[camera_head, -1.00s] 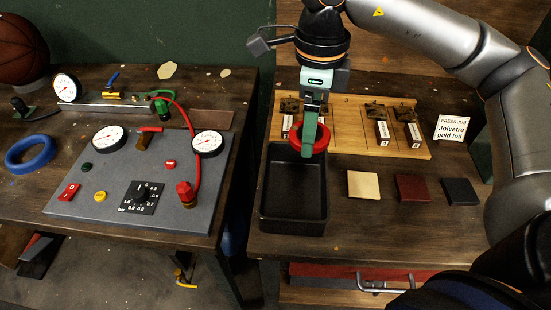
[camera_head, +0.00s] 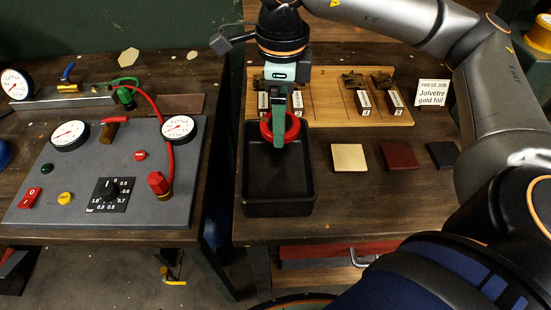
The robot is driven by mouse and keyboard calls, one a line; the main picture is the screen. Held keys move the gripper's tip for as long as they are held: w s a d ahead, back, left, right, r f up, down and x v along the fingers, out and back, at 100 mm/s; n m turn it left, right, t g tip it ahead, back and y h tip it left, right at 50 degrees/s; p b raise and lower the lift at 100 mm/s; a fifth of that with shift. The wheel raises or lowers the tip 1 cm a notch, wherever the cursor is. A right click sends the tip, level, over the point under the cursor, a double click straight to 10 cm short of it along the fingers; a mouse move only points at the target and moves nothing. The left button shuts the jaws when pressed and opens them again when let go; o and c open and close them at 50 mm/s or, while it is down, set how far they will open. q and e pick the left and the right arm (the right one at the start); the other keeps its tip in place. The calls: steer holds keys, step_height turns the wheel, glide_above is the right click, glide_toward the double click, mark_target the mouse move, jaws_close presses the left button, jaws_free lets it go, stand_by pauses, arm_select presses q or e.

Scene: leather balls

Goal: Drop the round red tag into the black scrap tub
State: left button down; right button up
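The round red tag (camera_head: 267,128) looks like a thick red ring. My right gripper (camera_head: 279,130), on the arm from the right, points down and is shut on it; a green finger covers the tag's middle. The tag hangs above the back part of the black scrap tub (camera_head: 242,165), apart from its floor. The tub is a deep rectangular open box near the right bench's left end, and its visible inside is empty. My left gripper is not in view.
Behind the tub is a wooden board (camera_head: 330,107) with small labelled blocks. Tan (camera_head: 348,157), dark red (camera_head: 400,156) and black squares lie to the right. A gauge panel (camera_head: 90,170) stands on the left bench, across a gap.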

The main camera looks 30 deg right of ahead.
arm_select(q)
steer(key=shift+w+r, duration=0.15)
arm_select(e)
steer(key=o, duration=1.1)
steer(key=shift+r, duration=0.15)
steer(key=shift+r, duration=0.35)
arm_select(q)
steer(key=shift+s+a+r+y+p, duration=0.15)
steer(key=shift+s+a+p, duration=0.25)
steer(key=shift+p, duration=0.2)
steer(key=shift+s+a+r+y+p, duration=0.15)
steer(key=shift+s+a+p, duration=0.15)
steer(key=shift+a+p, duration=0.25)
arm_select(e)
step_height(320, 180, up, 12)
steer(key=shift+f, duration=0.2)
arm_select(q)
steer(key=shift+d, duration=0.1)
